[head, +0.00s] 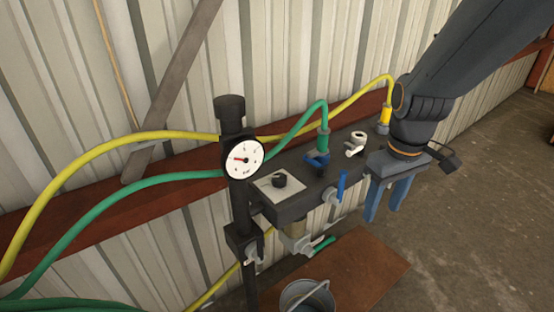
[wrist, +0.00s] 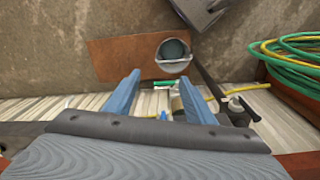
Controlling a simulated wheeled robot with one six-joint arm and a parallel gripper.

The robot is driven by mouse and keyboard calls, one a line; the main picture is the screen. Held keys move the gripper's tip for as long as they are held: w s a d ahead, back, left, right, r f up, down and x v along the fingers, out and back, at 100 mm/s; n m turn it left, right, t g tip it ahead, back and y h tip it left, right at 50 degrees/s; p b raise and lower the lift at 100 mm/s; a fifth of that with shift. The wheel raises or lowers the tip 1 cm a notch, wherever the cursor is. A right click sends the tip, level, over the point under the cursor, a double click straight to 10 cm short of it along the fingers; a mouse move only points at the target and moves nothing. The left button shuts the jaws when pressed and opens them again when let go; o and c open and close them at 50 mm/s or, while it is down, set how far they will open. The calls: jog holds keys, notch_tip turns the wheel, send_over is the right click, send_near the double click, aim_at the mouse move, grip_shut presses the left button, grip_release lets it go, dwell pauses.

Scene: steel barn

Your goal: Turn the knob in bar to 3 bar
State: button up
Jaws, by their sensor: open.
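The plate's markings are too small to read. A round white gauge (head: 243,158) on a black post stands left of the knob; its red needle points left, its numbers are unclear. My gripper (head: 382,212) is open and empty, fingers pointing down, at the right end of the manifold, well to the right of the knob. In the wrist view its two blue fingers (wrist: 159,80) are apart with nothing gripped. I cannot make out the knob there.
Green (head: 308,113) and yellow (head: 360,88) hoses rise from the manifold. A bucket (head: 307,296) stands below on a brown mat (head: 362,262).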

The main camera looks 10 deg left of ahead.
jog(key=w+a+r+n+p, duration=0.3)
jog(key=w+a+r+n, duration=0.15)
jog(key=a, duration=0.25)
notch_tip(320, 180, up, 2)
jog(key=r+n, duration=0.1)
jog(key=n, duration=1)
send_over(280, 176)
jog(key=shift+d+f+g+p, duration=0.2)
jog(key=shift+f+g+p, duration=0.1)
jog(key=shift+g, duration=0.1)
jog(key=shift+s+a+f+n, duration=0.1)
jog(key=shift+a+n, duration=0.15)
jog(key=shift+f, duration=0.35)
jog(key=shift+f+p, duration=1.2)
jog(key=shift+f, duration=2.15)
jog(key=c, duration=1.1)
